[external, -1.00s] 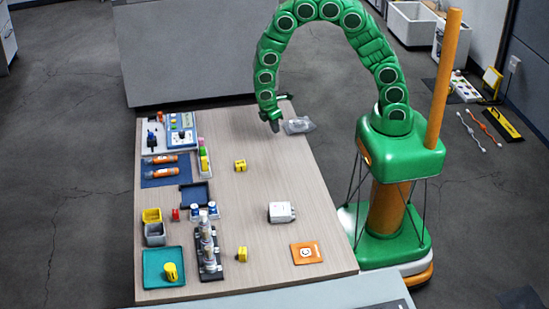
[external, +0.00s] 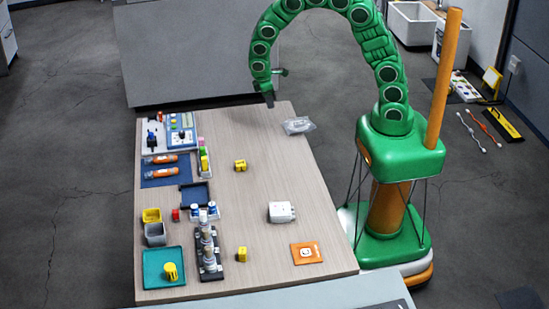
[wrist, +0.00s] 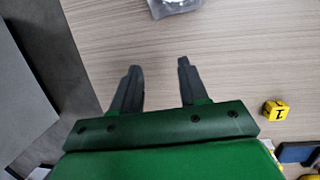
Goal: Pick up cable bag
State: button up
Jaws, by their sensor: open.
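The cable bag (external: 298,126) is a clear plastic pouch lying flat near the far right edge of the wooden table. In the wrist view part of the cable bag (wrist: 174,6) shows at the top edge, cut off by the frame. My gripper (external: 269,101) hangs over the far end of the table, to the left of the bag and apart from it. In the wrist view my gripper (wrist: 157,68) has its two dark fingers spread, with only bare table between them.
A yellow numbered block (wrist: 275,111) lies on the table, and it also shows in the external view (external: 240,166). A white box (external: 281,212) and an orange card (external: 306,253) are nearer the front. Trays and tools line the left side. The table around the bag is clear.

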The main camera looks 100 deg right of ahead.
jog(key=s+d+m, duration=0.4)
jog(key=d+m, duration=0.1)
jog(key=d, duration=0.4)
jog(key=s+d+f+m+y, duration=0.25)
jog(key=s+f+m, duration=0.25)
jog(key=s, duration=0.3)
jog(key=s+a+f+m+t+y, duration=0.3)
jog(key=s+a+f+m+y, duration=0.25)
jog(key=s+m, duration=0.3)
jog(key=s+a+f+m+t+y, duration=0.35)
jog(key=s+a+m, duration=0.3)
jog(key=m, duration=0.25)
jog(key=m+t+h, duration=0.9)
jog(key=m+t, duration=0.5)
jog(key=m, duration=1.2)
send_near(296, 129)
jog(key=shift+w+d+f+y, duration=0.15)
jog(key=shift+w+d+f, duration=0.2)
jog(key=shift+w+d, duration=0.3)
jog(key=shift+w+d+f+y, duration=0.1)
jog(key=shift+w+d+f, duration=0.35)
jog(key=shift+w, duration=0.4)
